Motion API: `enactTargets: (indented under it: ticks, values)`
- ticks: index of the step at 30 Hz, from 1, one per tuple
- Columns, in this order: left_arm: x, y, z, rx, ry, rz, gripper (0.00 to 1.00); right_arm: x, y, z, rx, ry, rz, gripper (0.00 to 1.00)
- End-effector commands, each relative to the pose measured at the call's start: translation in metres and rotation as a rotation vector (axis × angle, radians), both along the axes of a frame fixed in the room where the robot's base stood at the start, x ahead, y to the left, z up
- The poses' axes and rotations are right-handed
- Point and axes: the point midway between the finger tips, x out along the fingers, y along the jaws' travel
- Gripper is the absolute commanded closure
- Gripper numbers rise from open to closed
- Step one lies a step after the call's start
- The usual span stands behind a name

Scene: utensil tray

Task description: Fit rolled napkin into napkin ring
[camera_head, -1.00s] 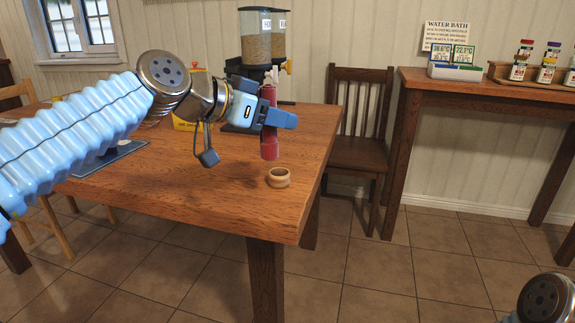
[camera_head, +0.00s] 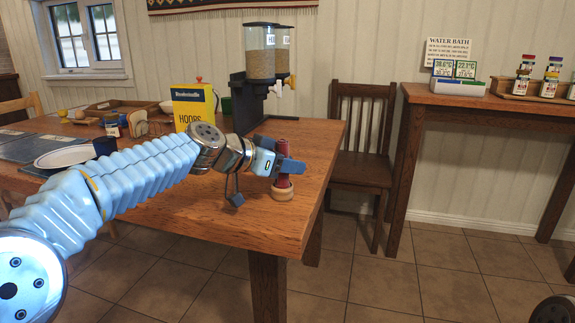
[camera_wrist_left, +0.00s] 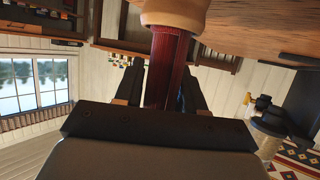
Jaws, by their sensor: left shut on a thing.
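The rolled napkin (camera_head: 283,180) is dark red and stands upright near the table's right corner. My left gripper (camera_head: 286,167) is shut on its upper part. The napkin ring (camera_head: 282,192) is a tan wooden band resting on the table around the napkin's lower end. In the left wrist view, the napkin (camera_wrist_left: 166,65) runs between my two fingers (camera_wrist_left: 160,85) and its end goes into the ring (camera_wrist_left: 172,13). How deep the napkin sits is hidden by the ring wall. My right gripper is not in view.
The wooden table (camera_head: 205,222) is bare around the ring, with its front edge and right corner close by. A yellow box (camera_head: 193,104) and a cereal dispenser (camera_head: 262,75) stand behind. A plate (camera_head: 66,156) and a dark mug (camera_head: 105,145) are at left.

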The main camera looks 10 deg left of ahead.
Motion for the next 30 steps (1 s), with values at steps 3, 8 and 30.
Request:
enactTargets:
  ticks: [3, 8, 30]
  values:
    - [0.0, 0.0, -0.002, 0.001, -0.001, 0.0, 0.9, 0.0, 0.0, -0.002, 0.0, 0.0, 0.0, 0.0]
    - [0.0, 0.0, -0.002, 0.001, -0.001, 0.0, 0.52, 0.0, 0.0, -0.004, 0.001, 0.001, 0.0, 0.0]
    - [-0.04, 0.032, 0.022, -0.001, -0.003, 0.003, 0.35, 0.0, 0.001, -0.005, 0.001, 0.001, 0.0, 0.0]
